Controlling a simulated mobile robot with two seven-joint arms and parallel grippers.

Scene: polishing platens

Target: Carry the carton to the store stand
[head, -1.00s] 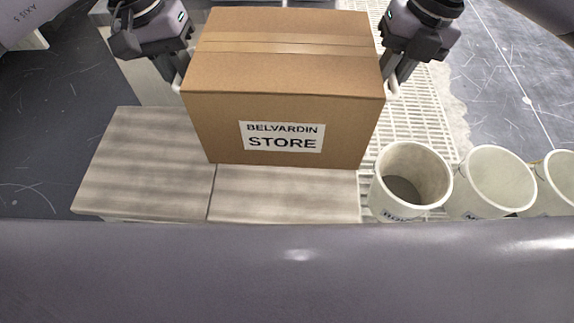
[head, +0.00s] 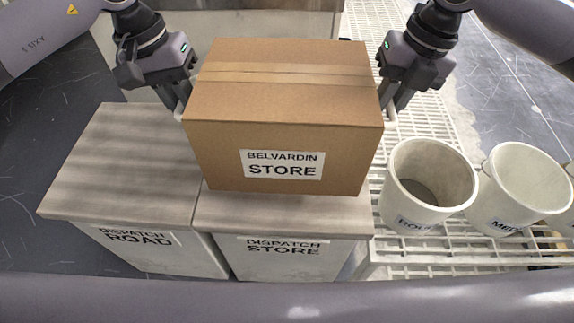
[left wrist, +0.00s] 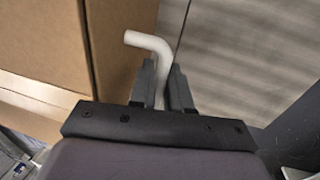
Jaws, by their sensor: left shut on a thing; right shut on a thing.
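The brown carton (head: 285,100) with the label BELVARDIN STORE is upright between my two grippers in the head view. My left gripper (head: 181,108) is shut on a white handle at its left side; the left wrist view shows the bent white handle (left wrist: 150,42) between the fingers, beside the carton (left wrist: 40,45). My right gripper (head: 390,115) is shut at the right side, on a white handle partly hidden by the fingers. The stand labelled DISPATCH STORE (head: 285,213) shows in front of and below the carton. I cannot tell whether the carton touches its top.
The stand labelled DISPATCH ROAD (head: 115,170) adjoins on the left, its top bare. On the right, a white bucket (head: 430,190) and another bucket (head: 525,190) stand on a white grated rack (head: 465,255), close to the store stand. A pale cabinet stands behind.

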